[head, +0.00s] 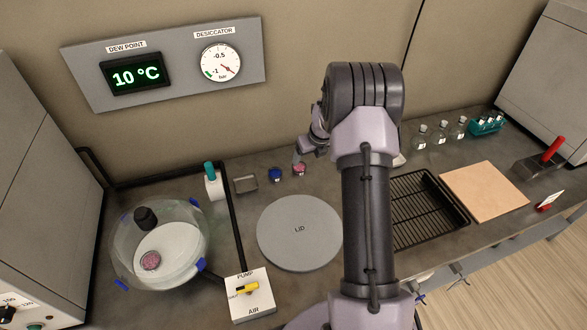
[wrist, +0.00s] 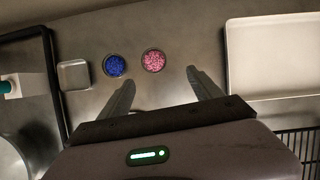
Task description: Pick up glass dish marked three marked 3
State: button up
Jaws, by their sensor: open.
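Two small round glass dishes stand near the back wall: one with blue contents (head: 275,174) and one with pink contents (head: 300,169). Their marks are too small to read, so I cannot tell which is marked 3. In the wrist view the blue dish (wrist: 114,66) and the pink dish (wrist: 153,60) lie side by side, apart. Another dish with pink contents (head: 150,261) sits inside the glass desiccator bowl (head: 118,248). My gripper (wrist: 161,77) is open and empty; the pink dish shows between and just beyond its fingertips. In the head view my arm partly hides the gripper.
A small square metal tray (head: 246,184) lies left of the blue dish; a white tray (wrist: 275,55) lies right of my gripper. The grey lid (head: 299,245), pump switch box (head: 250,300), black rack (head: 428,212) and tan board (head: 485,190) occupy the bench.

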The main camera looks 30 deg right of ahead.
aim_at(299, 169)
jog(key=b+x, duration=0.1)
jog(key=x, duration=0.2)
jog(key=b+x, duration=0.1)
jog(key=x, duration=0.2)
jog(key=a+b+x, duration=0.1)
jog(key=x, duration=0.2)
jog(key=shift+w, duration=0.45)
jog(key=shift+r, duration=0.1)
jog(key=shift+c, duration=0.2)
jog(key=c, duration=1.4)
